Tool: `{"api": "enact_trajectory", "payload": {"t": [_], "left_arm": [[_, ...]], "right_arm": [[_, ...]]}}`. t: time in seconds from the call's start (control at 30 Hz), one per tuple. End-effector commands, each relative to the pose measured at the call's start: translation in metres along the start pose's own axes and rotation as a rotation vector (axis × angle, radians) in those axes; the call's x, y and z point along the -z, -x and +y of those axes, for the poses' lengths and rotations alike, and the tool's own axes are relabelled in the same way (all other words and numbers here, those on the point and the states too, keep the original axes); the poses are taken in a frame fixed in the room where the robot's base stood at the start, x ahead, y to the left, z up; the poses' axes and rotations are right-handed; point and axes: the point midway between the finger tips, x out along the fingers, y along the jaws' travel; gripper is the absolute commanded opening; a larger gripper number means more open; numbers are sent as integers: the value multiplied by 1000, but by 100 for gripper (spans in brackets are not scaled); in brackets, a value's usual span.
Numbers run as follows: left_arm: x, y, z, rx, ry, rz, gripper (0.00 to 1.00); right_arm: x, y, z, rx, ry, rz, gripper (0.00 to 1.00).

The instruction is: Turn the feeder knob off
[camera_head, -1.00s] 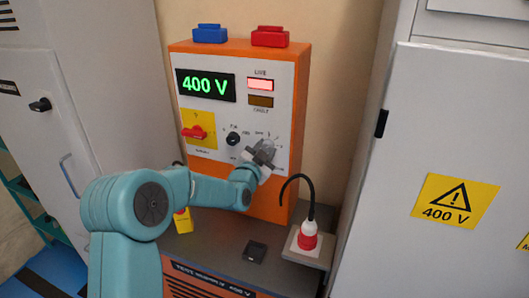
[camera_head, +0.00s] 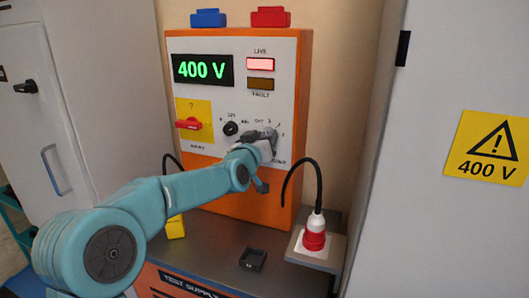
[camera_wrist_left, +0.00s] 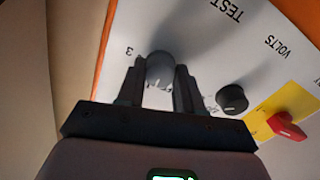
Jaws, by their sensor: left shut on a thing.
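A grey round knob (camera_wrist_left: 159,68) sits on the white front panel (camera_head: 215,112) of the orange test supply, to the right of a black knob (camera_head: 231,128). My left gripper (camera_head: 266,140) is at the panel and shut on the grey knob. In the left wrist view its two dark fingers (camera_wrist_left: 160,78) stand on either side of the knob. In the head view the gripper mostly hides this knob and part of its dial marks. The display (camera_head: 203,70) reads 400 V and the LIVE lamp (camera_head: 260,64) glows pinkish red. My right gripper is not seen.
A red switch on a yellow plate (camera_head: 203,106) is at the panel's left. A red-and-white plug (camera_head: 315,233) with a black cable stands at the right. A small black block (camera_head: 252,260) lies on the grey top. A cabinet with a 400 V sign (camera_head: 490,146) flanks the right.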

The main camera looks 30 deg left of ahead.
Motion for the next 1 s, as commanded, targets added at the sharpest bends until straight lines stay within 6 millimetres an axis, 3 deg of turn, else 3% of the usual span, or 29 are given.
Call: {"api": "enact_trajectory", "payload": {"t": [0.1, 0.4, 1.0], "left_arm": [[-6, 0, -1, -1, 110, -2, 5], [-5, 0, 0, 0, 387, -4, 5], [-3, 0, 1, 0, 706, -6, 5]], "right_arm": [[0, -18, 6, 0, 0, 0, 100], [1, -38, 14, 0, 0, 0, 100], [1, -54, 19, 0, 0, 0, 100]]}}
